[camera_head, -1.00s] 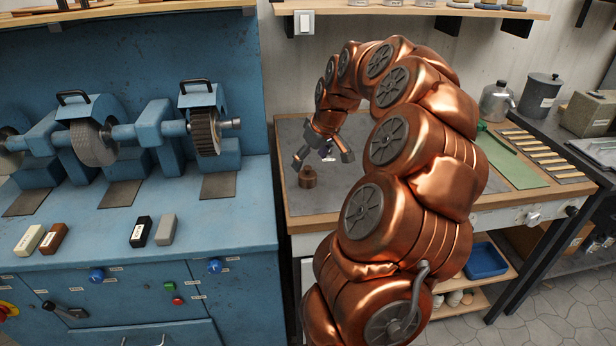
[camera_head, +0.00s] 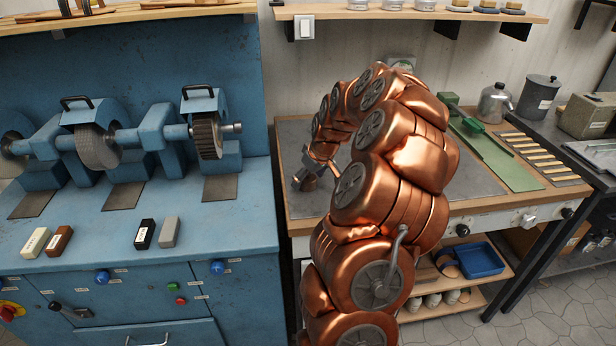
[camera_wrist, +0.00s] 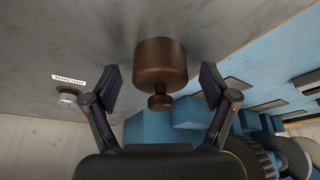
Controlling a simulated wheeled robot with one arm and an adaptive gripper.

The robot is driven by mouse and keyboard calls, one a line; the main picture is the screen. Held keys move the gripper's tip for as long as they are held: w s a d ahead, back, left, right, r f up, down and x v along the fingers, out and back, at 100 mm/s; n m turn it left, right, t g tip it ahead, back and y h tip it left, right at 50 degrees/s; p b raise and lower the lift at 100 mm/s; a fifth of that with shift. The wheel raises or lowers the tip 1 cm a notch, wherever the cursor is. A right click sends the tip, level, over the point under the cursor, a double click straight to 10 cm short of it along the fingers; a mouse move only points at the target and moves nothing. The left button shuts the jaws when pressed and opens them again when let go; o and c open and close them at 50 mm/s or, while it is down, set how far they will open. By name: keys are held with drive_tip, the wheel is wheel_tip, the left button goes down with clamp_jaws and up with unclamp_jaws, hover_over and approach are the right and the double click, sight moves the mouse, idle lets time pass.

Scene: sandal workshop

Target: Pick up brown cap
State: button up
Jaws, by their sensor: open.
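The brown cap (camera_wrist: 160,62) is a dark brown cylinder with a small knob, standing on the grey bench top. In the wrist view it lies between and just beyond the two fingertips of my gripper (camera_wrist: 158,88). The fingers are open, one on each side, and no contact shows. In the head view my gripper (camera_head: 310,178) is low over the bench at its left side, and the brown cap (camera_head: 308,184) is mostly hidden behind the fingers.
A blue machine bench (camera_head: 120,225) with grinding wheels stands left of the workbench (camera_head: 465,207). A green strip (camera_head: 510,165) and a row of tan strips (camera_head: 540,158) lie on the right. A small labelled knob (camera_wrist: 68,96) shows in the wrist view. Bare grey surface surrounds the cap.

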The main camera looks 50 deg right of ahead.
drive_tip(key=c, duration=1.1)
